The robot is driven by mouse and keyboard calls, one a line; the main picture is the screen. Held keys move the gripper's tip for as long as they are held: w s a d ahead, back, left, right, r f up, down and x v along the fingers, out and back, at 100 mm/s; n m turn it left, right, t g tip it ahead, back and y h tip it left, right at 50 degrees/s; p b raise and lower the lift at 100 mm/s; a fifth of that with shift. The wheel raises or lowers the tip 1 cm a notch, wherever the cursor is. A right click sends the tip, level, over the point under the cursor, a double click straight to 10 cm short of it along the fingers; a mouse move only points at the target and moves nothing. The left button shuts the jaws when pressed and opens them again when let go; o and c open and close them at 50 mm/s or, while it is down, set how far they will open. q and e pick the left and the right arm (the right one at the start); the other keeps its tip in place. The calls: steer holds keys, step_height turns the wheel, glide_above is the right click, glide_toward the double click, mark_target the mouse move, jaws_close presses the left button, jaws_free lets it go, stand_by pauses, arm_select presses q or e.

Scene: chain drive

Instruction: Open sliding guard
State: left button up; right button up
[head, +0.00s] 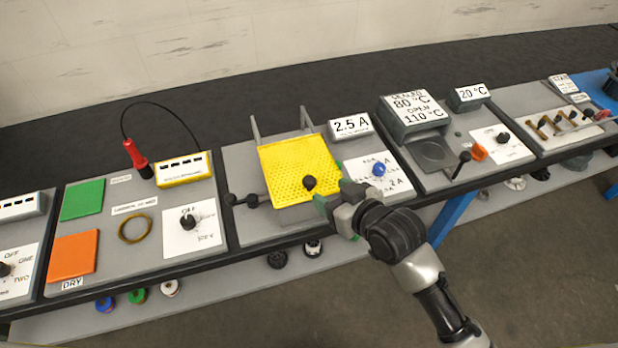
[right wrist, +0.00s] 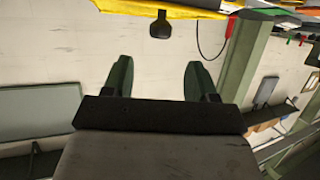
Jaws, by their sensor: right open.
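The sliding guard (head: 290,160) is a yellow perforated plate on the grey middle station, below two upright grey posts. Its black knob (head: 309,183) stands near its front edge. My right gripper (head: 326,206) is just to the front right of the knob, apart from it, with its green fingers open and empty. In the right wrist view the knob (right wrist: 161,27) hangs from the yellow guard (right wrist: 165,8), beyond the gap between the open fingers (right wrist: 159,80). What lies under the guard is hidden. My left gripper is not in view.
A black lever (head: 250,200) sits at the guard's left front. A dial panel with a blue knob (head: 379,169) and a 2.5 A display (head: 350,126) are to its right. A red-handled probe (head: 136,155) stands at the left station.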

mark_target(311, 181)
steer(key=p+x, duration=0.1)
steer(key=x, duration=0.8)
steer(key=shift+w, duration=0.1)
